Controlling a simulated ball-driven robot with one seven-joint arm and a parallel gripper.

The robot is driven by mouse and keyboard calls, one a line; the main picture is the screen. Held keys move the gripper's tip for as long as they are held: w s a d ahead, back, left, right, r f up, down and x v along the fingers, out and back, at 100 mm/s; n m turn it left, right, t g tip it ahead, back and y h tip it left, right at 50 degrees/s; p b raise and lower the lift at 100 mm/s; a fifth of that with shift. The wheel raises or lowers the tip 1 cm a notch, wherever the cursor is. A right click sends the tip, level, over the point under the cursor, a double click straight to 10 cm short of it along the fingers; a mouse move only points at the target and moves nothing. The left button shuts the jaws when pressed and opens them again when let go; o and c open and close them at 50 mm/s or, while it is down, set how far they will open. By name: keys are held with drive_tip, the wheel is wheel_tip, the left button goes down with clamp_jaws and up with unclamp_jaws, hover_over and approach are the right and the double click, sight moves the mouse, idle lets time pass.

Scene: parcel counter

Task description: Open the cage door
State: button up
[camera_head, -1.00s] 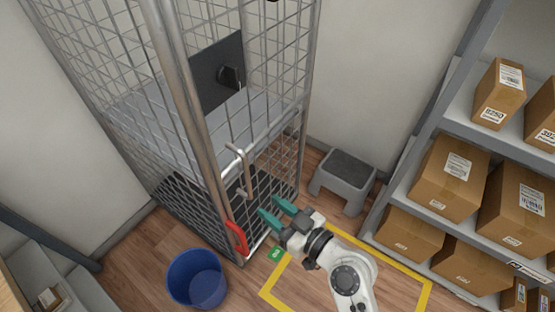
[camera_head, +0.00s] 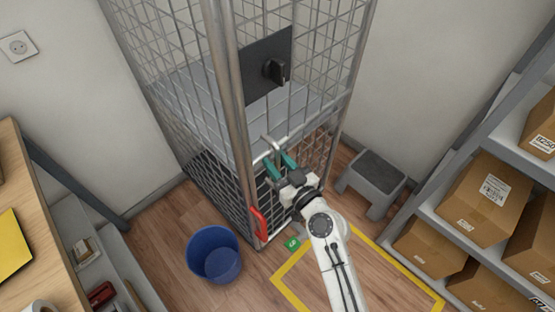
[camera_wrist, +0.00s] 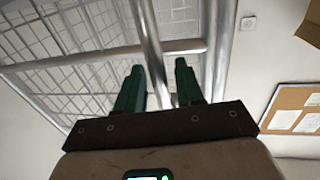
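The wire cage (camera_head: 240,110) stands in the corner, its door side facing my arm. A dark plate (camera_head: 262,72) with a black knob (camera_head: 276,71) sits on the upper mesh. A grey metal handle (camera_head: 268,146) sticks out at the middle rail, and a red lever (camera_head: 259,223) hangs low by the corner post. My gripper (camera_head: 276,161) has its teal fingers apart at the grey handle. In the wrist view, a metal bar (camera_wrist: 151,45) runs between the open fingers (camera_wrist: 158,82); I cannot tell whether they touch it.
Shelving with cartons (camera_head: 487,190) fills the right side. A yellow floor outline (camera_head: 290,288) lies under my arm. A wooden counter (camera_head: 40,220) edges the left.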

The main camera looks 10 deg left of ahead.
drive_tip(key=shift+w, duration=0.1)
drive_tip(key=shift+c, duration=0.4)
clamp_jaws()
